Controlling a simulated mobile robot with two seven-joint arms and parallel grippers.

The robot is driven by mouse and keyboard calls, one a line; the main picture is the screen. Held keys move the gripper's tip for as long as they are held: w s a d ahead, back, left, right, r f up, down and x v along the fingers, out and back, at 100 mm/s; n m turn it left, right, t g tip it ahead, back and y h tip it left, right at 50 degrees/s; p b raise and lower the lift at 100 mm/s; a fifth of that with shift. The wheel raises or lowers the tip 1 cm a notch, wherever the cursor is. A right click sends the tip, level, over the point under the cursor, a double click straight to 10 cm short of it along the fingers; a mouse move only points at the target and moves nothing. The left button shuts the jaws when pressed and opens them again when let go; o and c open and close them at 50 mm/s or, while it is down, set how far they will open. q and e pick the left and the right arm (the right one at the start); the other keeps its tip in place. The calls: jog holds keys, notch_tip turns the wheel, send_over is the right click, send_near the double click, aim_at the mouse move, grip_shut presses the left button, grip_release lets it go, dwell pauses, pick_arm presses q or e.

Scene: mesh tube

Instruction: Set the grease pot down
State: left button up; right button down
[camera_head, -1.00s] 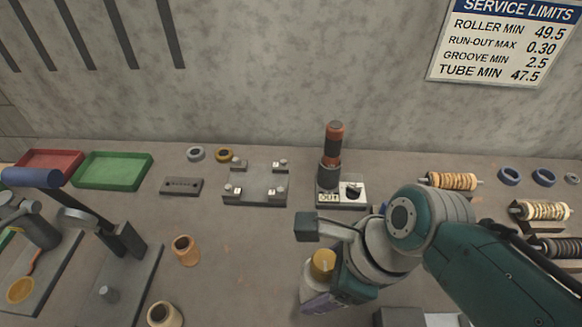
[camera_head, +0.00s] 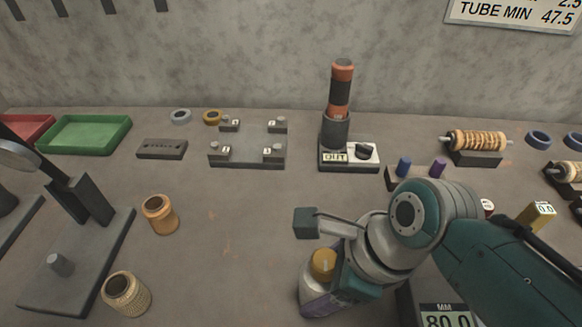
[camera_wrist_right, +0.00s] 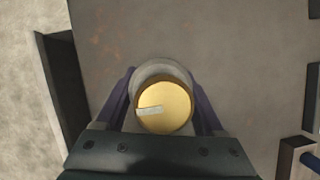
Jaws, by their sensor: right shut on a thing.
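The grease pot (camera_head: 312,292) is a pale grey pot with a yellow top, at the lower middle of the head view. My right gripper (camera_wrist_right: 163,105) is shut around it, with a purple finger on each side. In the right wrist view the pot's round yellow top (camera_wrist_right: 172,97) faces the camera and carries a small pale strip. The pot looks roughly upright. My wrist hides part of it, and I cannot tell whether its base touches the bench. My left gripper is not in view.
Bare bench (camera_head: 235,225) lies left of the pot. An orange-brown cup (camera_head: 160,213) and a mesh tube (camera_head: 127,293) stand farther left. Behind are a four-post plate (camera_head: 247,155) and a gauge marked OUT (camera_head: 349,158). A display reading 80.0 (camera_head: 447,317) is right of the pot.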

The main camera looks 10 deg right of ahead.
jog(key=shift+f, duration=0.15)
jog(key=shift+w+f, duration=0.1)
grip_release()
